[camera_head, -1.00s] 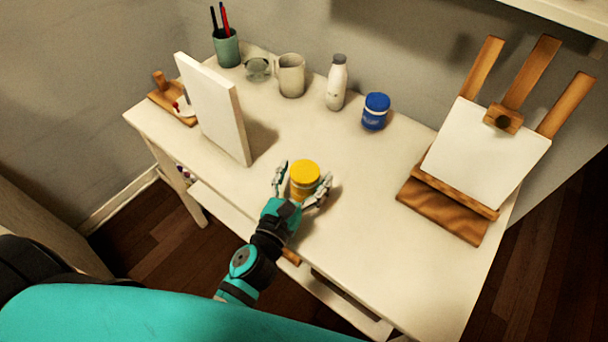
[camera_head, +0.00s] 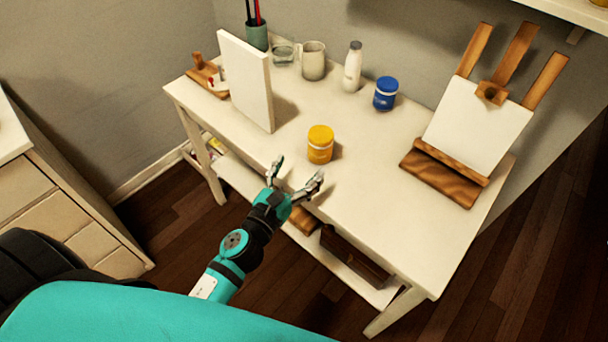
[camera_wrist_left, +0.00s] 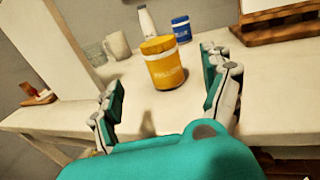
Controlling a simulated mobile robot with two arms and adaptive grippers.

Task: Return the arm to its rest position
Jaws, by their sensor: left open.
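My left gripper (camera_head: 296,180) is open and empty at the front edge of the white table (camera_head: 370,220). A yellow jar (camera_head: 320,144) stands upright on the table, just beyond the fingertips and apart from them. In the left wrist view the yellow jar (camera_wrist_left: 162,64) shows past the two spread fingers (camera_wrist_left: 165,98), with clear space between. My right gripper is not in view.
A blue jar (camera_head: 386,93), a white bottle (camera_head: 352,67), a mug (camera_head: 313,61) and a pen cup (camera_head: 256,36) stand along the back. A white canvas (camera_head: 246,82) stands left, an easel (camera_head: 445,175) right. A drawer cabinet (camera_head: 60,215) is at far left.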

